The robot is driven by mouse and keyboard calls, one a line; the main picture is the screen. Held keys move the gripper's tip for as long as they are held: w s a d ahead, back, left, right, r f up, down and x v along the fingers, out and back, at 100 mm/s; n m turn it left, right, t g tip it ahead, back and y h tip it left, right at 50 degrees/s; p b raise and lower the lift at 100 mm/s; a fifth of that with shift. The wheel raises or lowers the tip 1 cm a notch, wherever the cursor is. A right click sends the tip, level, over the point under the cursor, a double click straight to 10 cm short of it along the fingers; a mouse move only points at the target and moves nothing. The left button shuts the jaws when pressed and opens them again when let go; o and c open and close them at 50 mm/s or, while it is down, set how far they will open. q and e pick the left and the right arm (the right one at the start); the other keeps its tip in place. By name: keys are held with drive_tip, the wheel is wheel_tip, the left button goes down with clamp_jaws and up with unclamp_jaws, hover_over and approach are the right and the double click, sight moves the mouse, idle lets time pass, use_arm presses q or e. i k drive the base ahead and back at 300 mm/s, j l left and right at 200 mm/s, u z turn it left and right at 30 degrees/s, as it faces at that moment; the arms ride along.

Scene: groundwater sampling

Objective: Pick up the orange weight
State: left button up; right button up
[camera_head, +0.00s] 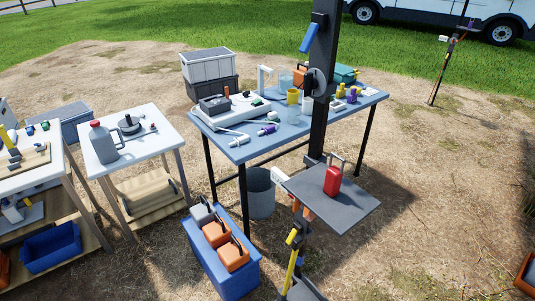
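Two orange weights with dark handles stand in a blue crate (215,277) on the ground at the bottom centre. The nearer orange weight (232,257) is at the crate's front. The other orange weight (215,235) is just behind it. A grey block (201,214) with a handle sits at the crate's back end. Neither of my grippers shows in the head view, so I see nothing in their hold.
A dark post rises beside the blue table (245,150), which is crowded with instruments. A red block (333,180) stands on a dark platform (350,207). A grey bucket (261,195) is behind the crate. A white table (140,150) stands left. Bare ground lies right.

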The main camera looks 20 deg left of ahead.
sight(216, 233)
drive_tip(key=i+j, duration=0.15)
drive_tip(key=j, duration=0.25)
drive_tip(key=i+j, duration=0.15)
drive_tip(key=j, duration=0.25)
drive_tip(key=i+j, duration=0.2)
drive_tip(key=j, duration=0.2)
drive_tip(key=i+j, duration=0.15)
drive_tip(key=j, duration=0.25)
drive_tip(key=i+j, duration=0.15)
drive_tip(key=j, duration=0.25)
drive_tip(key=i+j, duration=0.15)
drive_tip(key=j, duration=0.25)
drive_tip(key=i+j, duration=0.15)
drive_tip(key=j, duration=0.25)
drive_tip(key=i+j, duration=0.15)
drive_tip(key=j, duration=0.3)
drive_tip(key=i+l+z, duration=0.05)
